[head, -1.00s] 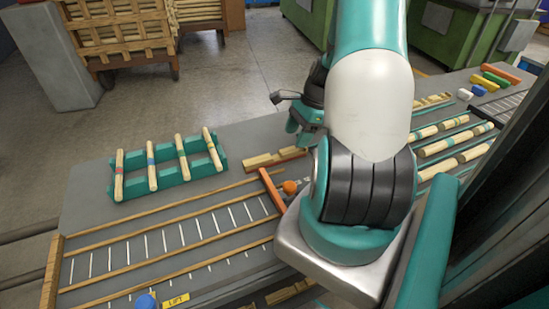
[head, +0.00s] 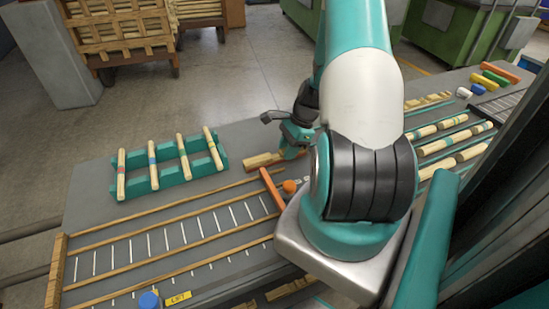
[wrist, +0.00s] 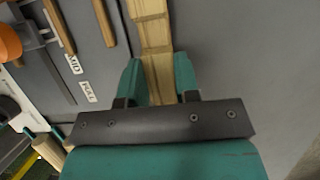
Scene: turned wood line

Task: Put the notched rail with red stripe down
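A notched wooden rail (head: 262,160) lies on the grey bench top, just behind the orange bar; its red stripe does not show. My gripper (head: 290,152) is down at the rail's right part. In the wrist view the rail (wrist: 154,30) runs between the two teal fingers of my gripper (wrist: 160,75). The fingers stand close along both its sides with no clear gap. Whether they press on it cannot be told. The rail's near end is hidden under my gripper body.
A teal rack (head: 172,174) with several striped spindles stands at the left. A wood-railed marked lane (head: 170,245) is in front, with an orange bar (head: 271,189) and an orange knob (head: 289,187) at its end. More striped wooden pieces (head: 440,147) lie at the right.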

